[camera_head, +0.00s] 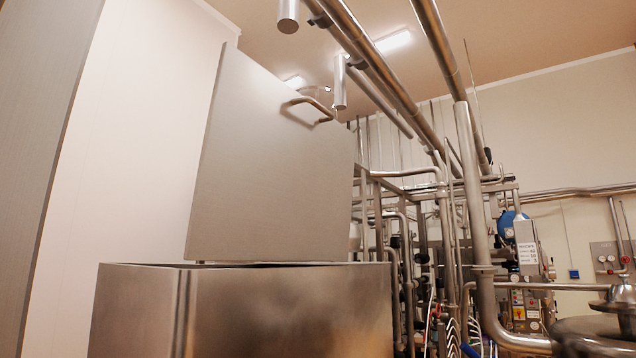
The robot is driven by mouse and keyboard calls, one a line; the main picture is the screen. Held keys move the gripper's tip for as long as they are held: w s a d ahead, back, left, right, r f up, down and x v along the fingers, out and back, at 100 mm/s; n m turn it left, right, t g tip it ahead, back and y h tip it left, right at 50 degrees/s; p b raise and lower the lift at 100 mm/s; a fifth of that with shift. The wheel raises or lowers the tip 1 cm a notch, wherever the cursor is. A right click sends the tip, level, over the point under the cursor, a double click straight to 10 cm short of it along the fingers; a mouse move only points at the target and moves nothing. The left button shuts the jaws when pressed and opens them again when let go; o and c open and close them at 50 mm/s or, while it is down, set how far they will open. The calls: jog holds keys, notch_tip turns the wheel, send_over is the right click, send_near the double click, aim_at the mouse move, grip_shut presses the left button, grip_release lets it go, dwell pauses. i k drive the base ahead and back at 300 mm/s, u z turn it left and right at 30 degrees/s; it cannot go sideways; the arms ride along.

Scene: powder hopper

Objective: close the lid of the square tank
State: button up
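The square tank (240,315) is a shiny metal box at the lower middle of the head view. Its lid (265,165) is a large flat grey panel that stands raised, close to upright, above the tank's back edge. A curved metal handle (312,108) is fixed near the lid's upper right. A dark strip of the tank's opening shows along its top rim. The inside of the tank is hidden by its front wall. My gripper is not in view.
Metal pipes (375,65) run overhead, two with short ends hanging near the lid's top. A dense pipe rack (400,220) stands right of the tank. Another round metal vessel (590,335) is at the lower right. A pale wall (140,140) is at the left.

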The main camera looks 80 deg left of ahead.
aim_at(274, 180)
jog(key=u, duration=2.2)
jog(key=k, duration=0.45)
jog(key=z, duration=1)
jog(key=k, duration=0.85)
jog(key=z, duration=0.55)
jog(key=i, duration=1.15)
jog(key=u, duration=1.25)
jog(key=i, duration=0.85)
jog(key=u, duration=1.2)
jog(key=i, duration=0.15)
jog(key=u, duration=0.15)
